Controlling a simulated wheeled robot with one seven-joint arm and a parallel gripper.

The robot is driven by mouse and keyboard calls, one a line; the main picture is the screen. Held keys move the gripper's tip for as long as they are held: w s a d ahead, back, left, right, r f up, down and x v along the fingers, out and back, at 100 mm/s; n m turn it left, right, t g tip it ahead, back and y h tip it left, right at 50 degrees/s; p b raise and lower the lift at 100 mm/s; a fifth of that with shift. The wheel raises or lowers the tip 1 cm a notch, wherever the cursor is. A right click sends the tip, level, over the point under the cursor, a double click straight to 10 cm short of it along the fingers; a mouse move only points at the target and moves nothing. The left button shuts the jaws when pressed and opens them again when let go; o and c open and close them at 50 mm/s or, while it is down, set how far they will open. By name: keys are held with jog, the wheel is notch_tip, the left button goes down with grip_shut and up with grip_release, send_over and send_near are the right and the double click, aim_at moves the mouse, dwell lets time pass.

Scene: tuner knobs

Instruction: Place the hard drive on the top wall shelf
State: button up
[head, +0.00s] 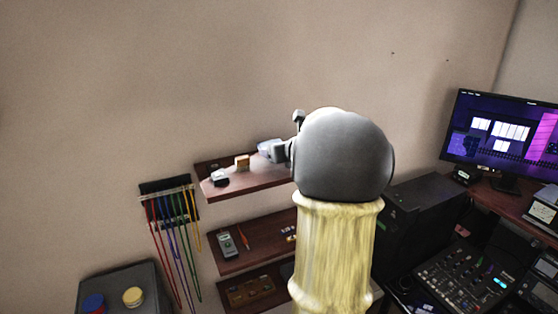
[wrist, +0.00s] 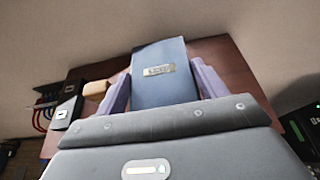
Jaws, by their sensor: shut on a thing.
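The hard drive (wrist: 160,85) is a flat dark blue box with a small metallic label, seen in the wrist view. My gripper (wrist: 160,90) is shut on it, with a lavender finger on each side. The top wall shelf (wrist: 232,68) is a reddish-brown board behind the drive in the wrist view. In the head view my gripper (head: 270,149) is over the right part of the top wall shelf (head: 255,186). My grey wrist hides much of the gripper there. I cannot tell whether the drive touches the shelf.
A tan block (head: 242,162) and a small black-and-white item (head: 219,177) stand on the shelf's left part. Lower shelves (head: 258,240) hold a meter (head: 227,245) and other items. Coloured cables (head: 172,225) hang at left. A monitor (head: 505,135) stands at right.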

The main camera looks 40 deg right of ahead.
aim_at(279, 167)
jog(key=shift+f, duration=1.6)
jog(key=shift+f+b, duration=0.15)
jog(key=shift+b, duration=0.2)
jog(key=o, duration=1.1)
jog(key=b+v, duration=0.1)
jog(key=v, duration=1.1)
